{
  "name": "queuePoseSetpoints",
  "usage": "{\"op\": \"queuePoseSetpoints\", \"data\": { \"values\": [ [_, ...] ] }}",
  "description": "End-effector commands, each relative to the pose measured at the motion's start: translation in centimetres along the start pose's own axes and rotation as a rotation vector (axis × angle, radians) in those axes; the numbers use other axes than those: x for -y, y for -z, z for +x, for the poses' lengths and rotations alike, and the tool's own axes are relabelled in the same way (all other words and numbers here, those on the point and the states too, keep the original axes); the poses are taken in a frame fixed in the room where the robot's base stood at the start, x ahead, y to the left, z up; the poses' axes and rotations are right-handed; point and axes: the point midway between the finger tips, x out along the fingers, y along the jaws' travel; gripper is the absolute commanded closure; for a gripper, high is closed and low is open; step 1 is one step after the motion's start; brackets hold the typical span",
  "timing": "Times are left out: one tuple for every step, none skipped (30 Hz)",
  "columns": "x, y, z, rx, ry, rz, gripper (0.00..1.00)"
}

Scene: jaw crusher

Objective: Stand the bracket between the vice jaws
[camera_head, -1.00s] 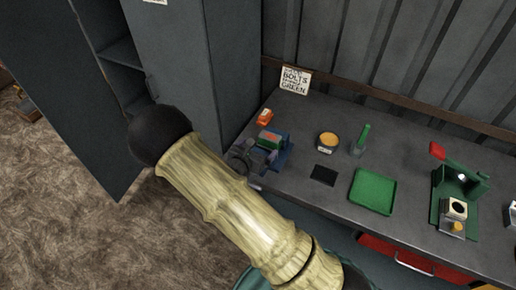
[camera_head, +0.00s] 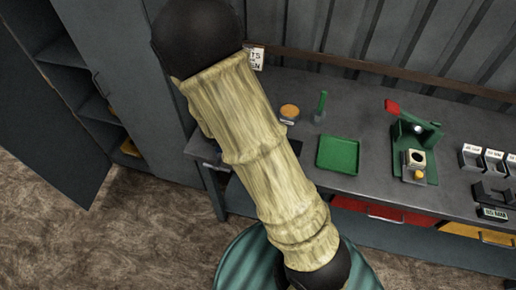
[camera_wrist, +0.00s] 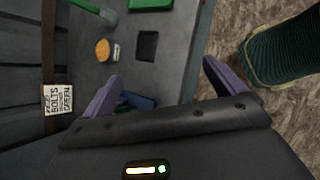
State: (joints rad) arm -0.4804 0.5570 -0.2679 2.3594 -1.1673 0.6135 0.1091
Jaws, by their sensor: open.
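My gripper (camera_wrist: 163,70) shows in the wrist view with its two purple fingers wide apart and nothing between them. It is above the left end of the bench, pointing down past its front edge. A blue thing (camera_wrist: 138,100), probably part of the vice, shows beside the left finger, mostly hidden by my gripper. I cannot make out its jaws. In the head view my arm covers that end of the bench, and my gripper is out of sight. I cannot pick out the bracket in either current view.
On the bench (camera_head: 355,105) are an orange-topped tub (camera_head: 289,111), a green tray (camera_head: 338,153), a green machine with a red handle (camera_head: 413,150) and black holders (camera_head: 493,192). A dark square pad (camera_wrist: 147,46) lies near the tub. An open cabinet (camera_head: 130,60) stands left.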

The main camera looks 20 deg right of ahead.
Motion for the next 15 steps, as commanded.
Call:
{"op": "queuePoseSetpoints", "data": {
  "values": [
    [0.8, -0.8, -0.5, -0.037, 0.057, 0.1, 0.05],
    [1.3, -1.2, -0.8, -0.058, 0.091, 0.157, 0.05],
    [2.0, -1.5, -1.3, -0.086, 0.134, 0.232, 0.05],
    [2.4, -1.8, -1.7, -0.108, 0.164, 0.287, 0.05],
    [2.9, -2.0, -2.1, -0.129, 0.195, 0.344, 0.05],
    [3.3, -2.2, -2.7, -0.159, 0.233, 0.42, 0.05],
    [3.7, -2.4, -3.1, -0.181, 0.262, 0.477, 0.05],
    [4.0, -2.5, -3.6, -0.202, 0.289, 0.532, 0.05],
    [4.3, -2.7, -4.3, -0.233, 0.323, 0.609, 0.05],
    [4.5, -2.9, -4.8, -0.254, 0.347, 0.664, 0.05],
    [4.7, -3.0, -5.3, -0.277, 0.371, 0.721, 0.05],
    [4.8, -3.2, -6.0, -0.307, 0.4, 0.797, 0.05],
    [4.9, -3.3, -6.5, -0.33, 0.421, 0.854, 0.05],
    [4.9, -3.5, -7.0, -0.352, 0.441, 0.912, 0.05],
    [5.0, -3.7, -7.7, -0.381, 0.465, 0.985, 0.05]
  ]
}}
